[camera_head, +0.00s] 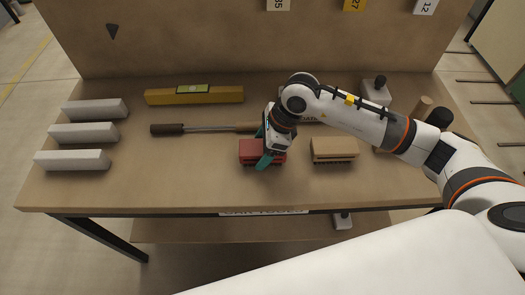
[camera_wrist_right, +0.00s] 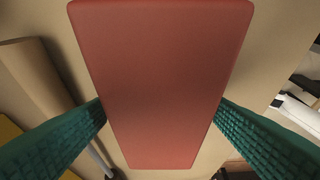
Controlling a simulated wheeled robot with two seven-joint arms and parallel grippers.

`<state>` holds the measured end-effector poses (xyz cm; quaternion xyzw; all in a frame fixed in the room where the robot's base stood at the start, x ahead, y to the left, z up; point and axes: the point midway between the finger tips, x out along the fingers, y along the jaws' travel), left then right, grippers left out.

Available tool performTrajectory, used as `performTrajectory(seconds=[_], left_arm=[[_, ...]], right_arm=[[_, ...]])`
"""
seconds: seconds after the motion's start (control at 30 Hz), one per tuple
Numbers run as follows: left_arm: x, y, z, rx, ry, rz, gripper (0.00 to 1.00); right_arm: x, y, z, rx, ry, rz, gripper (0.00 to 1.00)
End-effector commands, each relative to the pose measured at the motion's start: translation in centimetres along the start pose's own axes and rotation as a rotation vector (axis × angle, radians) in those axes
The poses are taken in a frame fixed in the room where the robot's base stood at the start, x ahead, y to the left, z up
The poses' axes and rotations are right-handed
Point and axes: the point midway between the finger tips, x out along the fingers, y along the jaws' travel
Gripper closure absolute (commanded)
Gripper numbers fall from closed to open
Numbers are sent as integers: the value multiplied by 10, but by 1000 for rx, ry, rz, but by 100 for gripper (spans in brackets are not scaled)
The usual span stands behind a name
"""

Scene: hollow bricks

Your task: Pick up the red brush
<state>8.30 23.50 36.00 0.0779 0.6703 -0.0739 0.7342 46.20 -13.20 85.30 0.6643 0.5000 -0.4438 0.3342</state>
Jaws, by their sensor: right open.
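The red brush (camera_head: 248,147) lies on the wooden workbench (camera_head: 200,180), near its middle, partly covered by my gripper in the head view. In the right wrist view, the red back of the brush (camera_wrist_right: 160,70) fills the middle of the picture. My right gripper (camera_head: 263,147) is low over the brush with its jaws open, one teal finger at the far side and one at the near side. In the wrist view, the fingers (camera_wrist_right: 162,108) stand on both sides of the brush, close to its edges; I cannot tell whether they touch. My left gripper is out of view.
A wooden brush (camera_head: 335,149) lies to the right. Behind are a long dark-handled tool (camera_head: 200,128) and a yellow level (camera_head: 193,95). Three light grey blocks (camera_head: 82,133) lie at the left. A black-knobbed tool (camera_head: 376,92) is at the back right. The front left bench is clear.

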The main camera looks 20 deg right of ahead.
Motion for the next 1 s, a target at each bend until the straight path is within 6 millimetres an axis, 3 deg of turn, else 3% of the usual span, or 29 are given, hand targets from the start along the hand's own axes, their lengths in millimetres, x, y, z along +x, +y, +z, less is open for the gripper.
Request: performTrajectory(seconds=[0.73,1.0], left_arm=[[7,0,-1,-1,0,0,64],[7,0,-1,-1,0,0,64]], right_arm=[[4,0,2,0,0,0,25],[4,0,2,0,0,0,70]])
